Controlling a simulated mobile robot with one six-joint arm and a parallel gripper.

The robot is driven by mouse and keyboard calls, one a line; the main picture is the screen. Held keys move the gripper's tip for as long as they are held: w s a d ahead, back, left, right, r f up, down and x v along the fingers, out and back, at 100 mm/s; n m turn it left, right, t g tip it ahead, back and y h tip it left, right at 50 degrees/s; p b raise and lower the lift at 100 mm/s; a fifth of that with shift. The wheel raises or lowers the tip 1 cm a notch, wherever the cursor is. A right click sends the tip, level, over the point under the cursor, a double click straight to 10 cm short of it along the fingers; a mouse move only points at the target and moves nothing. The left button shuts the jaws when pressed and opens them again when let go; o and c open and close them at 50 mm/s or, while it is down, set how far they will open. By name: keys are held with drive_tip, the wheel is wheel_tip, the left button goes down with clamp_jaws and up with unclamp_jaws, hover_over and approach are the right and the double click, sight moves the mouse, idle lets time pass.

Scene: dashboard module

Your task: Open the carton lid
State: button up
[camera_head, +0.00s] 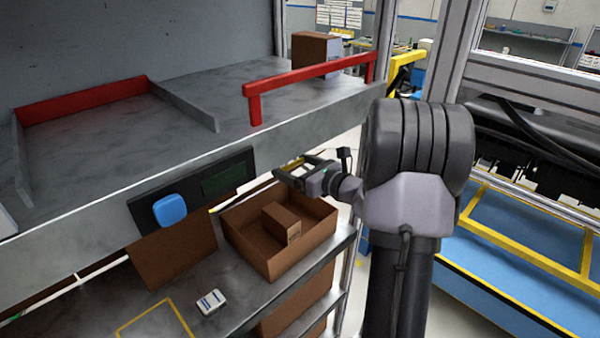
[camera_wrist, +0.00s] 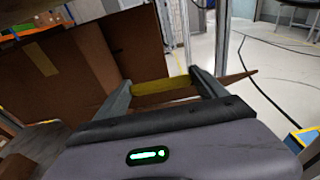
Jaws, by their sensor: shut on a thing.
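The brown carton (camera_head: 318,246) stands open-topped on the lower grey shelf in the head view, with a smaller brown box (camera_head: 280,222) inside. My gripper (camera_head: 293,168) is above the carton's back right side. In the wrist view my gripper (camera_wrist: 165,92) has its two fingers at the ends of a yellow strip (camera_wrist: 163,91), shut on it. The strip lies on a thin brown flap, which appears to be the carton lid (camera_wrist: 240,77); its pointed end shows right of the fingers. In the head view the lid is hard to make out behind the gripper and shelf edge.
The upper grey shelf (camera_head: 290,107) with a red rail (camera_head: 310,72) overhangs close to my gripper. A dark panel with a blue button (camera_head: 172,211) hangs at its front. A brown panel (camera_head: 172,255) and a small white device (camera_head: 211,301) are left of the carton.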

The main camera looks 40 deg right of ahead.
drive_tip(key=shift+w+r, duration=0.35)
drive_tip(key=shift+r, duration=0.1)
drive_tip(key=o, duration=2)
drive_tip(key=shift+s, duration=0.1)
